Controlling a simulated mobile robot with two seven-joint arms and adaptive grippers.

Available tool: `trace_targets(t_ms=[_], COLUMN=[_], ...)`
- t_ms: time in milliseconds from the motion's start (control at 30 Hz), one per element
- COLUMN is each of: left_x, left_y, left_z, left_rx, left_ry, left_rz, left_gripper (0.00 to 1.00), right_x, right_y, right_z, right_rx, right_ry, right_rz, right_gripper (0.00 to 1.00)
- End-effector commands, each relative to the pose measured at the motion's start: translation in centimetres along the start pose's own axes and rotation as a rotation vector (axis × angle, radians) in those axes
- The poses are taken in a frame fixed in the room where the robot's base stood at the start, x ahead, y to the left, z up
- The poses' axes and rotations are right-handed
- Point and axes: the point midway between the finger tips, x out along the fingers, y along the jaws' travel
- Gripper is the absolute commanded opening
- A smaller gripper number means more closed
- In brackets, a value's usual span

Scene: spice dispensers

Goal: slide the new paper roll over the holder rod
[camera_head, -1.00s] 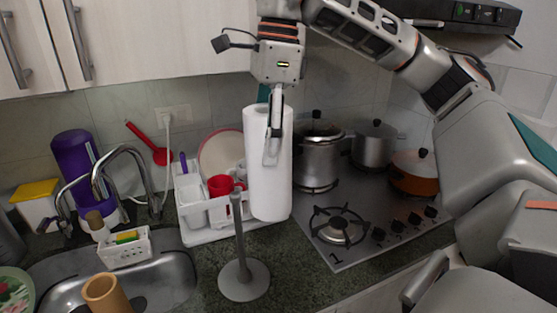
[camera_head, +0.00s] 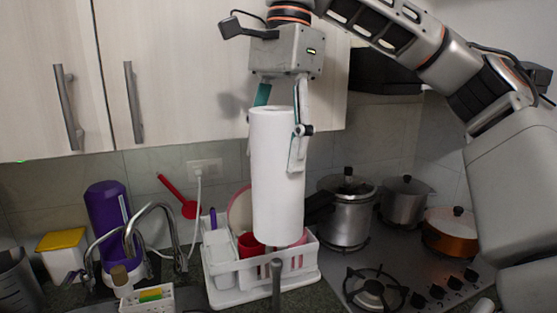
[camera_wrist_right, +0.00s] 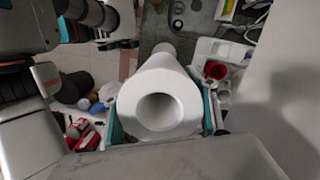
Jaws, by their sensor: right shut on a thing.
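The new paper roll (camera_head: 276,185) is a white upright cylinder. My right gripper (camera_head: 274,150) is shut on its upper part, with a finger on either side, and holds it in the air. The grey holder rod (camera_head: 277,284) stands at the bottom edge of the head view, its top just below the roll's lower end in the picture. Its base is out of that view. In the right wrist view I look down on the roll's end (camera_wrist_right: 128,110) with its round hollow core, between the fingers. Whether the core lines up with the rod I cannot tell. My left gripper is not seen.
A white dish rack (camera_head: 232,290) with red cups stands behind the rod. Pots (camera_head: 345,225) and a stove burner (camera_head: 372,292) are to the right. The sink tap (camera_head: 165,215), purple bottle (camera_head: 107,220) and sponge caddy (camera_head: 146,299) are left. Cupboards (camera_head: 190,70) hang behind the gripper.

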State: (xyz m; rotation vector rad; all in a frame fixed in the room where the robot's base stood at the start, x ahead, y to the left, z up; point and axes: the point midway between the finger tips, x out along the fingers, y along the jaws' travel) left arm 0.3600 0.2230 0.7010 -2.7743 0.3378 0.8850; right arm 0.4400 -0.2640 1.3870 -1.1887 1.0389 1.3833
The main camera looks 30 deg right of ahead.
Motion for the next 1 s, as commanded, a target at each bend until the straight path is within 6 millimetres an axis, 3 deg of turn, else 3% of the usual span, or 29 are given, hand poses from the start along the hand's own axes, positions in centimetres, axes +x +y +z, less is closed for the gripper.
trace_targets(t_ms=[500,733,1000], left_x=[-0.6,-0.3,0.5], left_y=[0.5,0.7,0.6], left_z=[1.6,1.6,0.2], left_rx=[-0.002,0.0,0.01], left_ry=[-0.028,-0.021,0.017], left_rz=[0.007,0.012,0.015], left_gripper=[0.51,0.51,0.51], right_x=[-0.4,0.8,2.8], right_y=[0.1,0.1,0.1], right_z=[0.2,0.0,-0.2], right_rx=[-0.023,-0.023,-0.023], right_ry=[0.001,0.0,-0.001], right_rz=[0.001,0.002,0.003], right_gripper=[0.33,0.33,0.33])
